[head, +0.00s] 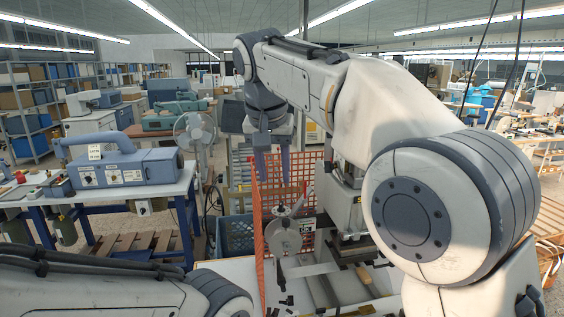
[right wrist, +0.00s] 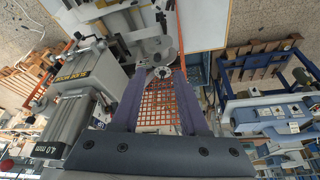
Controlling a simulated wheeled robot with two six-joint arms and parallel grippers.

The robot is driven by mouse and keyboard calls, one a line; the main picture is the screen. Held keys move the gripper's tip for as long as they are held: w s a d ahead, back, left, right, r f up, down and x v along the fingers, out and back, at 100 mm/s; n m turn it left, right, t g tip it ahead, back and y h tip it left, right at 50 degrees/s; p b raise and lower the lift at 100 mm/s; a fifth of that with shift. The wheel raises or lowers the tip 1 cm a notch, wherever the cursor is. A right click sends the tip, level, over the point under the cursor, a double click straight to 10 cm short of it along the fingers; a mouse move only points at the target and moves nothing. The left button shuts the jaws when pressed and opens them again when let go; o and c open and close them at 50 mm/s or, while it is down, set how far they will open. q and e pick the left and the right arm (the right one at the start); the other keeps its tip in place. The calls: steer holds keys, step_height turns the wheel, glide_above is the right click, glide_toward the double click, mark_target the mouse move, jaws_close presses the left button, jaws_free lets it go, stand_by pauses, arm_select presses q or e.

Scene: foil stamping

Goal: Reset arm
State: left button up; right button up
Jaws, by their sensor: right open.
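My right arm rises from the lower right of the head view, bends at the top and hangs down near the middle. Its gripper (head: 272,178) points down in front of the orange mesh guard (head: 262,235). In the right wrist view the two fingers of the right gripper (right wrist: 158,80) stand apart with nothing between them. The mesh shows behind the gap. My left arm lies low at the bottom left of the head view, and its gripper is out of frame.
A grey stamping machine (head: 340,205) stands right of the mesh, partly hidden by my right arm. A round metal disc (head: 283,238) is near the mesh. A blue crate (head: 234,238) sits left of it. A blue-grey machine (head: 125,165) stands on a left bench, near a fan (head: 194,130).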

steer(key=s+d+f+n+g+b, duration=0.1)
steer(key=s+f+b, duration=0.4)
steer(key=s+f, duration=0.5)
steer(key=s+d+f+n+g+y+b, duration=0.1)
steer(key=s+f+n+b, duration=0.4)
steer(key=s+f, duration=0.5)
steer(key=s+d+f+n+g+b, duration=0.2)
steer(key=s+f, duration=0.8)
steer(key=f, duration=0.9)
steer(key=d+n+b, duration=0.1)
steer(key=d+b, duration=0.1)
steer(key=b, duration=0.1)
steer(key=shift+s+d+f+y, duration=0.15)
steer(key=shift+d+f+y, duration=0.05)
steer(key=shift+f+y, duration=0.2)
